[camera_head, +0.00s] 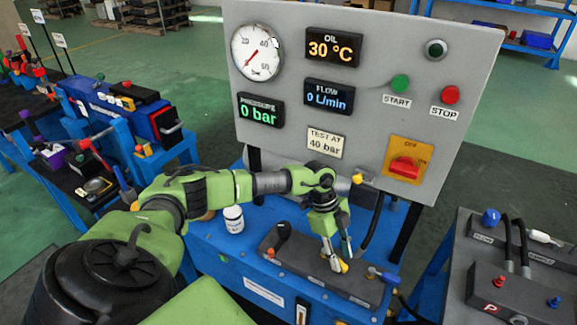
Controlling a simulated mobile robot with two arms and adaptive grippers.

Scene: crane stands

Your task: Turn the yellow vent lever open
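A small yellow lever end (342,267) shows low on the dark grey valve block (305,270), on the blue bench. I take it to be the vent lever; most of it is hidden by my fingers. My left gripper (338,261) comes down from above, with its two grey fingers at the yellow end. Whether they are closed on it or only around it, I cannot tell. A second yellow knob (357,179) shows higher up, just right of my wrist. My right gripper is not in view.
A black-handled lever (282,232) and a blue lever (382,275) flank my gripper on the block. A white bottle (234,219) stands left of it. The grey gauge panel (300,105) rises behind, reading 0 bar. A hose bends at the right.

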